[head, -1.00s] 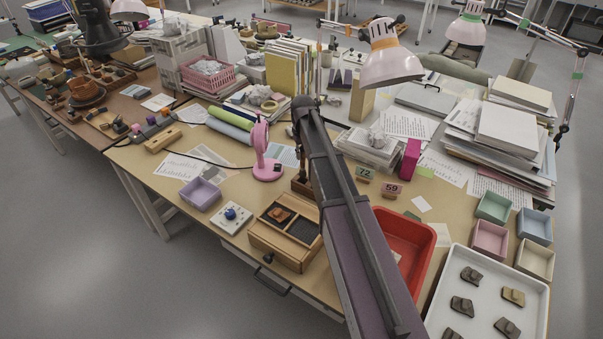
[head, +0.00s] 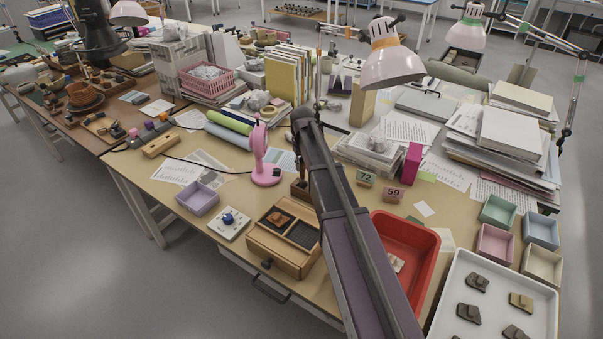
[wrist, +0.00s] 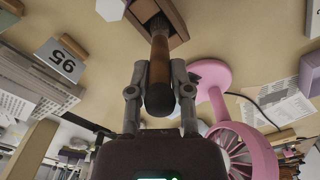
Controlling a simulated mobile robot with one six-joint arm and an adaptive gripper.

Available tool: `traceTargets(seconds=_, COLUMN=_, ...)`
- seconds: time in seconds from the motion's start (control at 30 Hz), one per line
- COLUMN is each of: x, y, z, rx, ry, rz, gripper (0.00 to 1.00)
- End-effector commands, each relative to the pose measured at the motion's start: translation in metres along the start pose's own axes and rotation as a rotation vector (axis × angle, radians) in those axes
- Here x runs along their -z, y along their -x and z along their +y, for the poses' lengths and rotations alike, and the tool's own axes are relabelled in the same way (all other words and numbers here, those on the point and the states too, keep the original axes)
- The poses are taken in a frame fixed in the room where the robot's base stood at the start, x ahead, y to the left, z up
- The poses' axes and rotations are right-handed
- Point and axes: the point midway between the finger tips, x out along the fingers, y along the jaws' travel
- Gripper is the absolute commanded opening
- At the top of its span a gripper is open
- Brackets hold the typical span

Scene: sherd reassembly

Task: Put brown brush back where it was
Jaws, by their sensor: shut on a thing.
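The brown brush (wrist: 159,60) shows in the wrist view, its brown handle ending in a dark rounded end between my fingers. My gripper (wrist: 160,92) is shut on this handle. The brush's far end reaches into the opening of a brown wooden holder (wrist: 178,22) at the top of the wrist view. Whether it rests on the holder's bottom is hidden. In the head view, a little of the wooden holder (head: 299,189) shows beside my arm, which hides my gripper and most of the brush.
A pink fan (head: 262,160) stands close left of the holder. Number cards 72 (head: 365,178) and 59 (head: 393,194) stand to its right. A wooden box (head: 276,255) with dark compartments and a red tray (head: 431,262) lie nearer. Paper stacks (head: 368,155) stand behind.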

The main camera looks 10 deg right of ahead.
Motion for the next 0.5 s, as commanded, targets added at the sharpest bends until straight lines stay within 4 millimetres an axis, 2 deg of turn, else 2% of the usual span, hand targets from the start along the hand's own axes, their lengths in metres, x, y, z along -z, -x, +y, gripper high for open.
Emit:
traceTargets(seconds=0.03, x=0.000, y=-0.008, z=0.000, rx=0.000, ry=0.000, rz=0.000, gripper=0.00)
traceTargets(seconds=0.2, x=0.000, y=-0.022, z=0.000, rx=0.000, ry=0.000, rz=0.000, gripper=0.00)
traceTargets(seconds=0.5, x=0.000, y=-0.030, z=-0.001, rx=0.000, ry=0.001, rz=0.000, gripper=0.00)
